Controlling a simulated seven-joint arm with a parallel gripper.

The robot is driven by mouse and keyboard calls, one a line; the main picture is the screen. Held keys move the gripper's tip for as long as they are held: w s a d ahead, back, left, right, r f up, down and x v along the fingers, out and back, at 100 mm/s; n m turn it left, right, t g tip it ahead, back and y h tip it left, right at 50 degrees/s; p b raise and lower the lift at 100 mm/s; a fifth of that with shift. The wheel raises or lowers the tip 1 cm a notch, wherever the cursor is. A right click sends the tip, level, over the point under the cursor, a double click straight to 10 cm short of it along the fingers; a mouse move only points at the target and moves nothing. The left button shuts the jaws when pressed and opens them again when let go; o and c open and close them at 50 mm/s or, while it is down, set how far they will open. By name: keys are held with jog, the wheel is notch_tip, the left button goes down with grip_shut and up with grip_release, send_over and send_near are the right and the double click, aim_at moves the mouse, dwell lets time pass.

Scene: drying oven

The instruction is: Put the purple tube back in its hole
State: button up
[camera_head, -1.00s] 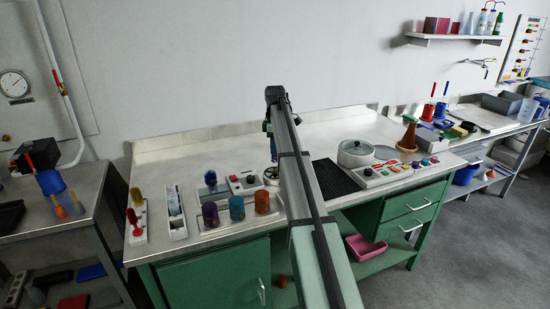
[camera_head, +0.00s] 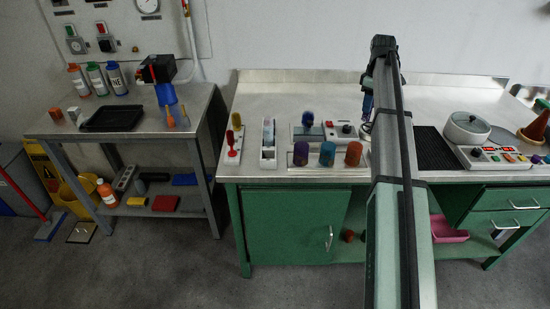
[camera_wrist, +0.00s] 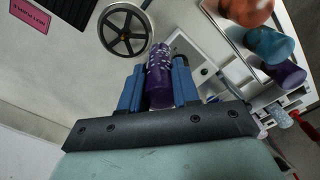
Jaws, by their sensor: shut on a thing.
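The purple tube (camera_wrist: 159,76), flecked with white, is between the blue fingers of my gripper (camera_wrist: 158,88) in the wrist view. The fingers are shut on it, and its far end sticks out past them. The hole cannot be clearly identified in either view.
Purple (camera_head: 301,154), teal (camera_head: 327,153) and orange (camera_head: 353,153) jars stand on the bench's front. A white control box (camera_head: 342,131) stands behind the jars.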

jog(key=s+a+m, duration=0.1)
jog(key=s+a, duration=0.3)
jog(key=a, duration=0.1)
jog(key=s+a+m, duration=0.2)
jog(key=s+a, duration=0.3)
jog(key=a, duration=0.1)
jog(key=s+a+r+m, duration=0.1)
jog(key=s+a+m, duration=0.1)
jog(key=s+a, duration=0.3)
jog(key=shift+a, duration=0.5)
jog(key=a+n, duration=1.3)
jog(key=a, duration=0.5)
jog(key=shift+w+f, duration=0.2)
jog(key=shift+f, duration=2.2)
jog(key=shift+w+f, duration=0.15)
jog(key=shift+f, duration=2.25)
jog(key=shift+f, duration=0.1)
jog(key=o, duration=1)
